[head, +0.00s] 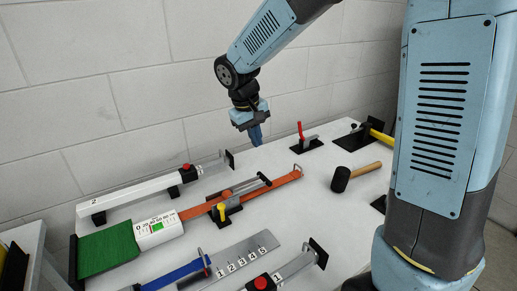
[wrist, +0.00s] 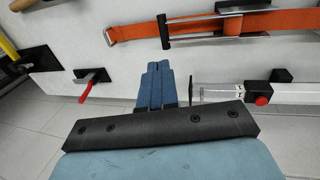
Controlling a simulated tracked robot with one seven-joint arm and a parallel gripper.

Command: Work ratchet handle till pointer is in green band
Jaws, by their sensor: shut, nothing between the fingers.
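The ratchet (head: 240,192), with a dark handle and metal frame, sits on an orange strap (head: 285,183) across the table. It also shows at the top of the wrist view (wrist: 205,28). A white gauge box (head: 158,231) with a number scale and a small green patch stands at the strap's left end; its pointer is too small to read. My gripper (head: 256,138) is shut and empty, fingers down, above the back of the table, behind and apart from the ratchet. Its blue fingers show in the wrist view (wrist: 154,85).
A red-handled clamp (head: 301,134) and a black mallet (head: 341,179) lie to the right. A white bar with a red knob (head: 185,167) lies behind the strap. A yellow knob (head: 221,208) is beside the ratchet.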

